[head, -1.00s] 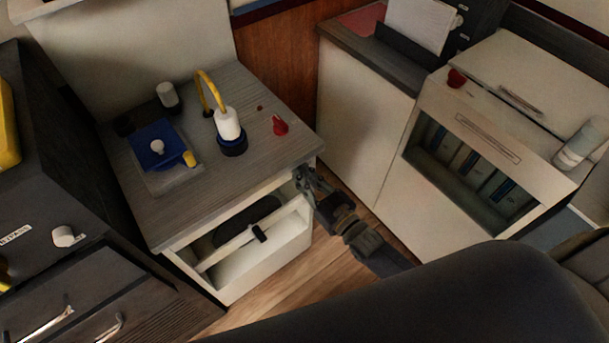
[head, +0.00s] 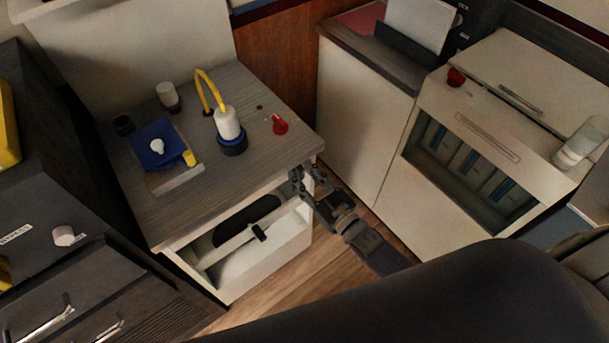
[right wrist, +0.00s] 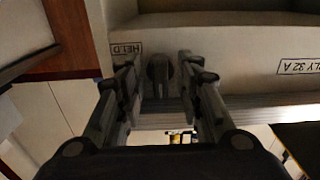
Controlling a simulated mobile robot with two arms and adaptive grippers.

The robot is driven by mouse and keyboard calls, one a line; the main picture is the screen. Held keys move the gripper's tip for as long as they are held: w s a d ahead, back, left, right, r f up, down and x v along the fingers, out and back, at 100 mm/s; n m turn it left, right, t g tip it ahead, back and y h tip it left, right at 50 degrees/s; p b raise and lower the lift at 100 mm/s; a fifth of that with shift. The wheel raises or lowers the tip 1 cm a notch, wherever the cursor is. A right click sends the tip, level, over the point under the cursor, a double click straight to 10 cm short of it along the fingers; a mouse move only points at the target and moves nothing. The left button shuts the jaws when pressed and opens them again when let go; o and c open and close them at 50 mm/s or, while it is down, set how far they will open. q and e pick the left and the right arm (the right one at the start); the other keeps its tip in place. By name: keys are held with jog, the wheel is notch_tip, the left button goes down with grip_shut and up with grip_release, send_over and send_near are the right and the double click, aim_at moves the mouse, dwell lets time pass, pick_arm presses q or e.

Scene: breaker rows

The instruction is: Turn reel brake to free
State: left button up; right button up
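A dark knob (right wrist: 158,75), likely the reel brake, sits on a pale panel in the right wrist view, just beside a label (right wrist: 127,48) that reads HELD, upside down. My right gripper (right wrist: 160,82) is open, with one finger on each side of the knob. The fingers look apart from it; contact cannot be made out. In the head view my right gripper (head: 308,180) is at the right front corner of the wood-topped cabinet (head: 225,195), and the knob cannot be made out there. My left gripper is not in view.
An open compartment (head: 265,265) lies below. Another white cabinet (head: 360,130) stands to the right.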

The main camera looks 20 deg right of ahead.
jog(key=v, duration=1.2)
dwell(0.3)
jog(key=s+d+f+g+h, duration=0.1)
jog(key=s+f+g, duration=0.15)
jog(key=f, duration=0.55)
jog(key=s+d+f+m+g+h, duration=0.1)
jog(key=s+d+f+g+h, duration=0.15)
jog(key=f, duration=0.55)
jog(key=s+d+f+g+h, duration=0.1)
jog(key=s+f+g, duration=0.15)
jog(key=f, duration=0.55)
jog(key=s+f+g+h, duration=0.1)
jog(key=s+f+g, duration=0.3)
jog(key=s+f, duration=0.4)
jog(key=s+f+g, duration=0.4)
jog(key=s+f, duration=0.4)
jog(key=s, duration=0.8)
jog(key=shift+s+f+m+h, duration=0.15)
jog(key=shift+s+m+h, duration=0.1)
jog(key=shift+m+h, duration=0.15)
jog(key=shift+g, duration=0.25)
